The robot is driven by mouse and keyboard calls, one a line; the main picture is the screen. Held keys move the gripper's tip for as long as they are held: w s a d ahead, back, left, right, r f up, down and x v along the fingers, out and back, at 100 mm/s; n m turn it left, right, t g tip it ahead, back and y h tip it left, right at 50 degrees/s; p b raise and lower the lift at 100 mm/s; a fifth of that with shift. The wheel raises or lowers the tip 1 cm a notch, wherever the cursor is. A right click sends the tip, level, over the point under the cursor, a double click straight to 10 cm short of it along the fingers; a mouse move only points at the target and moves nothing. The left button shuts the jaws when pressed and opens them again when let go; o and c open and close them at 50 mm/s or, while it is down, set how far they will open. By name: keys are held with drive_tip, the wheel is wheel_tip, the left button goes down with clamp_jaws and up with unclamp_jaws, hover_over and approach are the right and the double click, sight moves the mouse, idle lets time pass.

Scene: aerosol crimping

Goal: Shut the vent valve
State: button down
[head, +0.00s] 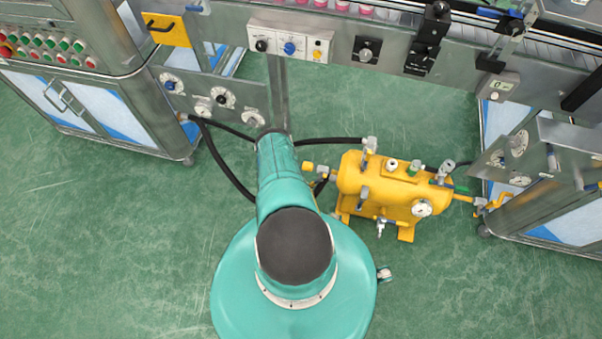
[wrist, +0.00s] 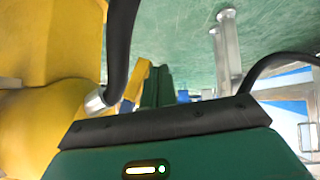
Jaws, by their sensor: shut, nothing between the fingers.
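The yellow pump or tank unit (head: 400,190) stands on the floor right of my arm in the head view. It carries several small fittings: a grey one on top (head: 370,146), a round white gauge (head: 422,208) and a small tap (head: 381,228) low in front. I cannot tell which is the vent valve. In the wrist view, yellow parts (wrist: 40,120) fill the left side, with a black hose and metal end close by. My gripper (wrist: 158,88) shows as dark green fingers beyond its green body, shut and empty. It is hidden under my arm in the head view.
Black hoses (head: 228,165) run from the left cabinet (head: 130,115) towards the unit. A steel conveyor frame (head: 330,40) crosses the back. Another cabinet (head: 540,205) stands at right, joined by a yellow pipe. Green floor in front is clear.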

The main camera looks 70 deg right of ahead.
drive_tip(key=shift+s+d+f, duration=0.15)
drive_tip(key=shift+s+f, duration=0.15)
drive_tip(key=shift+s, duration=0.05)
idle(0.6)
